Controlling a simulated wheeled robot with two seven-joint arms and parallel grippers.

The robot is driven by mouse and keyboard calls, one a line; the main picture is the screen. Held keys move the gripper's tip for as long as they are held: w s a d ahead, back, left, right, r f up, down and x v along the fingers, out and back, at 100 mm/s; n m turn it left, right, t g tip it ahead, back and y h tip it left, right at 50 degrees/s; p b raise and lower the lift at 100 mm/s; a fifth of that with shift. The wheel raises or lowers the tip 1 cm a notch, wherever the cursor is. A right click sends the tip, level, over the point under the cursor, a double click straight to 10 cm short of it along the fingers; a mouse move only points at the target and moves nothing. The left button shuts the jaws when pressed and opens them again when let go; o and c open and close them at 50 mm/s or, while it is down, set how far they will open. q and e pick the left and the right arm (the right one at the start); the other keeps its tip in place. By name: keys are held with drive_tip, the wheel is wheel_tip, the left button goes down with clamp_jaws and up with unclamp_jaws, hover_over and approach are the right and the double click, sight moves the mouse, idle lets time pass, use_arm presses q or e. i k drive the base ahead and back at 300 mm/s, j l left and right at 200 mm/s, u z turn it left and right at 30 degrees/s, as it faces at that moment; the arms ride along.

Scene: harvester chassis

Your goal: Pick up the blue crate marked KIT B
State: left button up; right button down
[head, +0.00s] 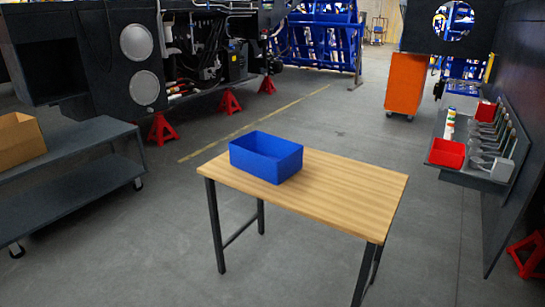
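A blue open-topped crate (283,166) sits upright on the left part of a wooden-topped table (345,190) in the head view. Its inside looks empty from here, though the bottom is only partly visible. No KIT B marking can be read on the sides that show. Neither of my grippers is in view.
A grey cart (90,170) with a cardboard box (20,140) stands at the left. A wall shelf (480,172) with red bins (447,153) is at the right. Red stands (162,130) support the chassis behind. The floor around the table is clear.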

sight(266, 155)
drive_tip(key=i+j+z, duration=0.3)
drive_tip(key=i, duration=0.4)
drive_tip(key=i+j+z, duration=0.35)
drive_tip(key=i, duration=0.35)
drive_tip(key=i+j+z, duration=0.3)
drive_tip(key=i+j, duration=0.35)
